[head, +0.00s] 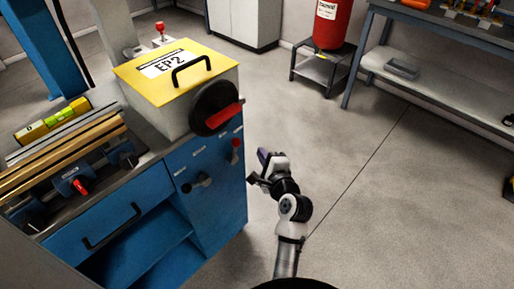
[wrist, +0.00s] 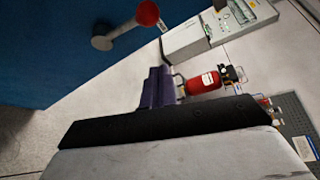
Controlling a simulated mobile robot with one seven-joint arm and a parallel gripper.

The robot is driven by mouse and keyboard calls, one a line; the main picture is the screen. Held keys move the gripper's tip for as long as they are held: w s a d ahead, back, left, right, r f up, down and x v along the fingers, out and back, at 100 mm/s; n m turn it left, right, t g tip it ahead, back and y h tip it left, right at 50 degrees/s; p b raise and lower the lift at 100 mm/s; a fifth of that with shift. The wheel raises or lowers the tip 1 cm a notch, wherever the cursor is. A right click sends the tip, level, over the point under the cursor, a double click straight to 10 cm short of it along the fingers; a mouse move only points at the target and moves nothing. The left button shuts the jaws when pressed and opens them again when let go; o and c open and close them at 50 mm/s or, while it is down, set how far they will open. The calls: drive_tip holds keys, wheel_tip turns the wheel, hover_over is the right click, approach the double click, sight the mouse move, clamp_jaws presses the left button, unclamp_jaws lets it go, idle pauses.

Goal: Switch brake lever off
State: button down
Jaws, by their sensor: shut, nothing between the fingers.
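The blue cabinet (head: 215,205) carries a small red-ended lever (head: 235,146) near the right of its side panel. A darker lever (head: 200,183) is lower left on the same panel. Labels beside them are too small to read, so I cannot tell which is the brake lever. In the wrist view, a lever with a red knob (wrist: 148,14) and grey stem stands out from the blue panel. My gripper (head: 262,158) is to the right of the panel, apart from both levers. Its purple fingers (wrist: 157,88) are shut and empty, below the red knob in the wrist view.
A yellow-topped box (head: 205,55) marked EP2, with a black disc (head: 213,106) and red handle, sits on the cabinet. Timber strips and a spirit level lie at left. A red cylinder (head: 332,25) and workbench (head: 415,90) stand behind. The floor right of my arm is clear.

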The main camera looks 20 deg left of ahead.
drive_tip(key=v, duration=0.3)
drive_tip(key=shift+s+d+f, duration=0.1)
drive_tip(key=shift+d, duration=0.05)
idle(0.4)
